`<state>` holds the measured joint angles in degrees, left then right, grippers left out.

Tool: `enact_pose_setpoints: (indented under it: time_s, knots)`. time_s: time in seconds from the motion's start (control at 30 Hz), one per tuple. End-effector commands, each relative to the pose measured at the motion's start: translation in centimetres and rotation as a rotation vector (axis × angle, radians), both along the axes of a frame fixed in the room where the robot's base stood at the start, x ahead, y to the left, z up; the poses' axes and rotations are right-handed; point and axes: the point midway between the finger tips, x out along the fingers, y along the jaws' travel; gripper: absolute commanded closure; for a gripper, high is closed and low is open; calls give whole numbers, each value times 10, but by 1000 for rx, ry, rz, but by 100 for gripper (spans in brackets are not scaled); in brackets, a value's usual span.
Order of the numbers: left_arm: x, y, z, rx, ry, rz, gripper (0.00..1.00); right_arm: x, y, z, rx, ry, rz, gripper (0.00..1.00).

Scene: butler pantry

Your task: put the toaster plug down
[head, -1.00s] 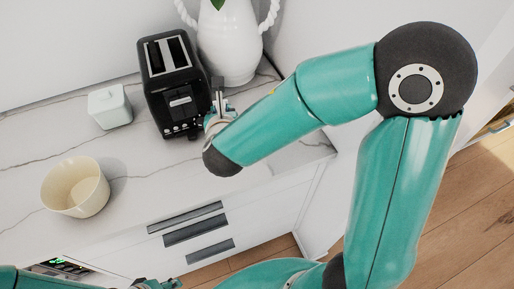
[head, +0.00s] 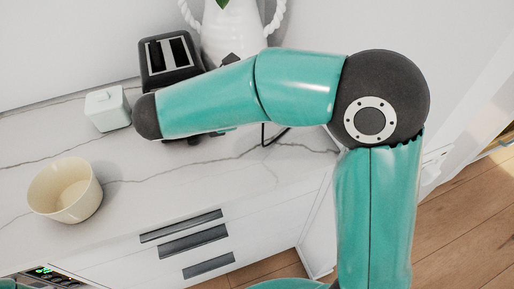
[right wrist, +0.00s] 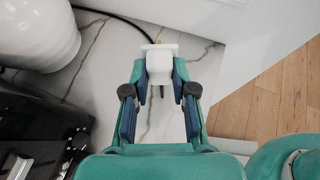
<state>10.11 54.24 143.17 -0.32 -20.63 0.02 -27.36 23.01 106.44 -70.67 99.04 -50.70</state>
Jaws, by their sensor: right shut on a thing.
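The black toaster (head: 168,74) stands at the back of the marble counter, partly covered by my right arm in the head view. Its dark side shows at the left of the right wrist view (right wrist: 38,125). My right gripper (right wrist: 159,80) is shut on the white toaster plug (right wrist: 160,62), held between its fingertips over the counter. Whether the plug touches the counter I cannot tell. A black cord (right wrist: 120,20) runs near the plug at the top of that view. In the head view the right gripper and plug are hidden behind my arm. My left gripper is out of view.
A small white box (head: 107,108) and a cream bowl (head: 65,190) stand to the left. The counter (head: 165,175) is clear between bowl and right end. Drawers lie below its front edge.

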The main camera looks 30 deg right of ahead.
Motion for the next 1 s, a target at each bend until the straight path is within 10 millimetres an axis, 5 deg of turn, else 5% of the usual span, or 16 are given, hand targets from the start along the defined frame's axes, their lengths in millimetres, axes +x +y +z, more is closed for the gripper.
enact_pose_setpoints:
  time_s: [0.3,0.8,1.0]
  knots:
    - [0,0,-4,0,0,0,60,0,0,-76,-2,4,2,100]
    - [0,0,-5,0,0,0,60,0,-1,-129,-1,2,1,100]
    - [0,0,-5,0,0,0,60,0,-1,-133,0,-1,0,100]
